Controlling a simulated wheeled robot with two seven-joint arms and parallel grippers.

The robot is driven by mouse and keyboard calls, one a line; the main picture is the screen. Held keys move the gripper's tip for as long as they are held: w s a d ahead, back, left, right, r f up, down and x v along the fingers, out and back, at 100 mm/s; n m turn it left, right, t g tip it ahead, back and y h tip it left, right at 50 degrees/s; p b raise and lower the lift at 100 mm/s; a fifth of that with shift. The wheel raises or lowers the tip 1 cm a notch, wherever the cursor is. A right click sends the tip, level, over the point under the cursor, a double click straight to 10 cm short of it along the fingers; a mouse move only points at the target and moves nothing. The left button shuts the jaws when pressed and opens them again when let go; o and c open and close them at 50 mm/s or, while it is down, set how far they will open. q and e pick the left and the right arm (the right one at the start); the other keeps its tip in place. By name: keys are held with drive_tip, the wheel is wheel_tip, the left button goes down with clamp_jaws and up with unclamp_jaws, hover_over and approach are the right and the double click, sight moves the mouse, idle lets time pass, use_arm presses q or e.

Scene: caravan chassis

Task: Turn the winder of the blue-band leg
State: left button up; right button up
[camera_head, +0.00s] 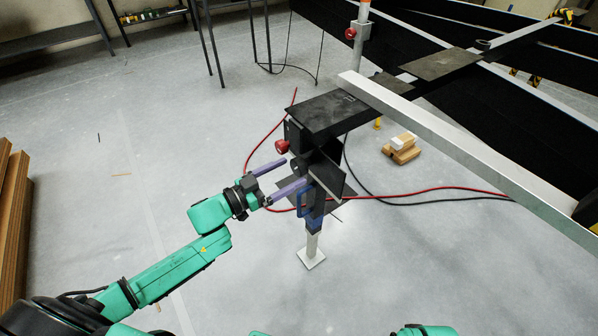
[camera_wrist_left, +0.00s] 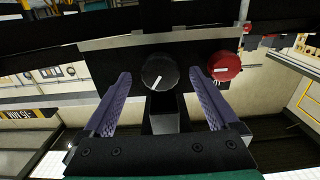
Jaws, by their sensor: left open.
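The blue-band leg (camera_head: 313,243) stands on a square foot on the floor, with a blue band (camera_head: 314,224) above its pale lower tube. In the left wrist view a round black knob (camera_wrist_left: 160,72) with a white line faces me, apparently the winder. A red knob (camera_wrist_left: 224,65) sits to its right, and it also shows in the head view (camera_head: 282,147). My left gripper (camera_head: 296,173) is open, its purple fingers pointing at the leg's head. In the wrist view the fingertips (camera_wrist_left: 160,78) lie on either side of the black knob, with gaps showing. My right gripper is out of view.
A dark plate (camera_head: 326,114) and a pale chassis rail (camera_head: 470,155) lie above and right of the leg. Another leg (camera_head: 352,45) with a red knob stands behind. Red and black cables (camera_head: 440,190) and wooden blocks (camera_head: 401,152) lie on the floor.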

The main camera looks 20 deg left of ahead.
sight(295, 170)
use_arm(q)
drive_tip(key=x, duration=0.4)
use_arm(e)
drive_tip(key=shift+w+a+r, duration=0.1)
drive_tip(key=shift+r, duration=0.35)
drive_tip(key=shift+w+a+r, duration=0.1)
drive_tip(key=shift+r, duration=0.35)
use_arm(q)
drive_tip(key=shift+c, duration=0.3)
drive_tip(key=c, duration=1.3)
